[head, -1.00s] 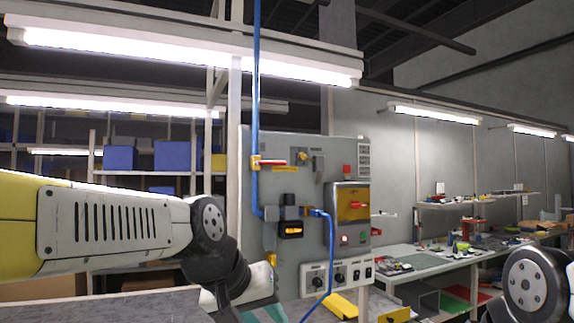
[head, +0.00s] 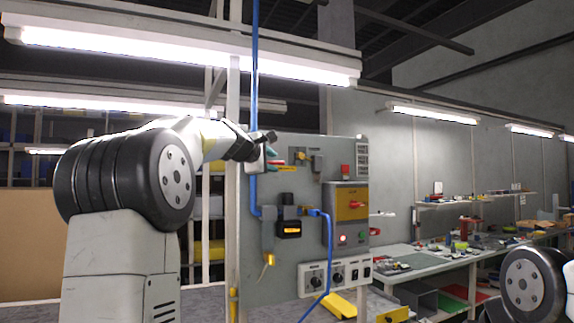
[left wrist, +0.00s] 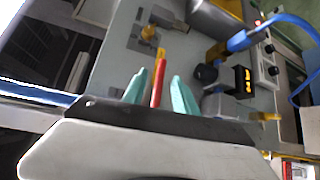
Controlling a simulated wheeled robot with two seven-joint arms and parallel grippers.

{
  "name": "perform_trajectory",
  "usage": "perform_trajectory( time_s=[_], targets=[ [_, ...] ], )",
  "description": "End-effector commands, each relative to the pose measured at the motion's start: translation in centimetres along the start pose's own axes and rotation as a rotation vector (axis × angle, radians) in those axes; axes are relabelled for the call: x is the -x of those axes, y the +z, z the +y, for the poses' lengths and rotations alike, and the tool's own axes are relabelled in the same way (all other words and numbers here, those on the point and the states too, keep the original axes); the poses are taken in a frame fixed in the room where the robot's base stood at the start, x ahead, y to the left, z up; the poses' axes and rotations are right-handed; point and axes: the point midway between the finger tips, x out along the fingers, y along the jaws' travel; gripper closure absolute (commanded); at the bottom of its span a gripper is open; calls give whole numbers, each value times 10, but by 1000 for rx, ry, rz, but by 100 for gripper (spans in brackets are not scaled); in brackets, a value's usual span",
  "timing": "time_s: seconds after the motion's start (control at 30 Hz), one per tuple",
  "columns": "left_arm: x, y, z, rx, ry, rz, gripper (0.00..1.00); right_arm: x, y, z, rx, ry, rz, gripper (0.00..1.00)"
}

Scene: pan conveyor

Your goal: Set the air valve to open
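The air valve sits on the blue pipe at the upper left of the grey panel. Its red handle (head: 277,162) points right, across the upright pipe; the valve body is hidden behind my left gripper (head: 275,159). In the left wrist view, the red handle (left wrist: 157,82) with a yellow end stands between the two teal fingertips of my left gripper (left wrist: 159,82). Gaps show on both sides of the handle, so the fingers are open around it. My right gripper is out of view; only part of that arm shows at lower right.
The blue pipe (head: 254,80) runs down to the panel (head: 280,270). A workbench (head: 425,262) stands at right.

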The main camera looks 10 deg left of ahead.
Motion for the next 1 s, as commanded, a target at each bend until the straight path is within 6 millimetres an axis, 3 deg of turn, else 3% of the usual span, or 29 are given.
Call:
perform_trajectory(
  time_s=[0.2,0.57,0.77,1.0],
  targets=[
    [-28,0,0,-1,-1,0,66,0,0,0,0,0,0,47],
    [-34,0,0,-2,-1,-1,66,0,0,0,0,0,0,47],
    [-34,0,0,-2,-1,-1,100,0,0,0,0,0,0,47],
    [-34,0,0,-2,-1,-1,100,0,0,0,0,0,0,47]
  ],
)
